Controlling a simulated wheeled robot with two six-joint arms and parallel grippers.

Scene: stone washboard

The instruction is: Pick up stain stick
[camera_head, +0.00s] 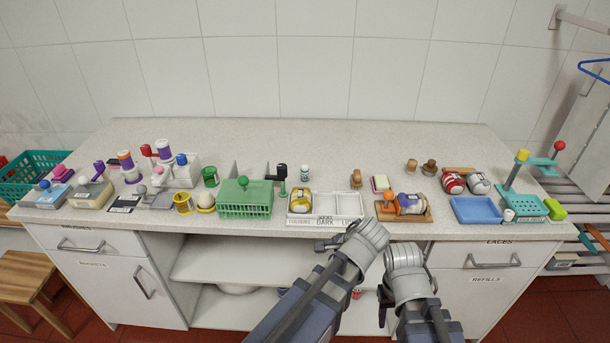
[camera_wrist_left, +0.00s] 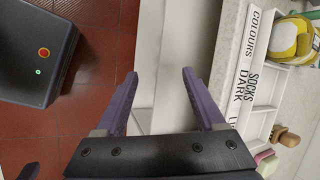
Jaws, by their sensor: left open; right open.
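I cannot tell for sure which item is the stain stick. A small white stick-like tube with a dark band (camera_head: 305,173) stands upright on the counter behind the sorting tray, and a small white cylinder (camera_head: 508,214) stands near the blue tray. My left gripper (camera_head: 326,244) is at the counter's front edge, below the sorting tray. In the left wrist view its two purple fingers (camera_wrist_left: 160,80) are apart with nothing between them. My right gripper (camera_head: 384,296) is low in front of the cabinet, partly hidden by its own wrist. Neither gripper touches a counter item.
The white sorting tray (camera_head: 325,218), labelled COLOURS, SOCKS, DARK, holds a yellow-and-white bundle (camera_head: 300,200). A green rack (camera_head: 245,212), a wooden board (camera_head: 388,216) and a blue tray (camera_head: 475,221) line the front. The counter's back strip (camera_head: 320,135) is clear.

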